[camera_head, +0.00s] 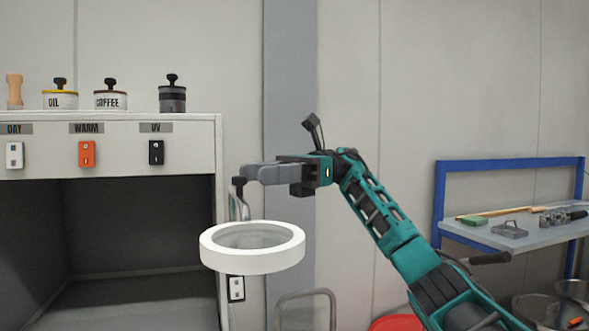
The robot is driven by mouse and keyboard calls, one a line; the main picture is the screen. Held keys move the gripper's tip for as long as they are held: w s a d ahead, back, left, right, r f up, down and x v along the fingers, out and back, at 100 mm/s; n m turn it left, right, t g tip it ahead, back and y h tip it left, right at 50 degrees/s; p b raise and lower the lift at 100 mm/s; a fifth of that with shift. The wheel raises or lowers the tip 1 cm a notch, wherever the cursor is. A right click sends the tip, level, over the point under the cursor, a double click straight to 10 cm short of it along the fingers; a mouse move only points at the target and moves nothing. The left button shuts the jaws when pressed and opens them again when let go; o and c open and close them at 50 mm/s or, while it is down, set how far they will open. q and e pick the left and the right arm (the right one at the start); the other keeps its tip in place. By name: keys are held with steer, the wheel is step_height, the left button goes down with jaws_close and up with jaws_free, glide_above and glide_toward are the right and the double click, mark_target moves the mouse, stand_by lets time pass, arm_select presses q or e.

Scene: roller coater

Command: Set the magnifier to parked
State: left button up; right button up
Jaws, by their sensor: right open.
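The magnifier (290,247) is a white ring around a clear lens, in the middle of the head view. It hangs in front of the right side of a grey cabinet. A grey metal arm (243,207) with a dark joint on top rises behind the ring. My right gripper (250,174) is open, with its grey fingers reaching left just above the ring, at the dark joint of that arm. I cannot tell whether the fingers touch the joint. My left gripper does not show.
The cabinet (190,135) at left has switches labelled DAY, WARM and UV above a dark recess. Lidded jars (110,98) stand on its top. A blue-framed shelf (500,238) with tools is at right. A red round thing (397,323) lies low, partly cut off.

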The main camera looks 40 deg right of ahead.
arm_select(q)
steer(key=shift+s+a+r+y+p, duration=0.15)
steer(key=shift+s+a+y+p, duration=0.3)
steer(key=shift+p, duration=0.45)
arm_select(e)
steer(key=d, duration=0.8)
steer(key=shift+d, duration=0.3)
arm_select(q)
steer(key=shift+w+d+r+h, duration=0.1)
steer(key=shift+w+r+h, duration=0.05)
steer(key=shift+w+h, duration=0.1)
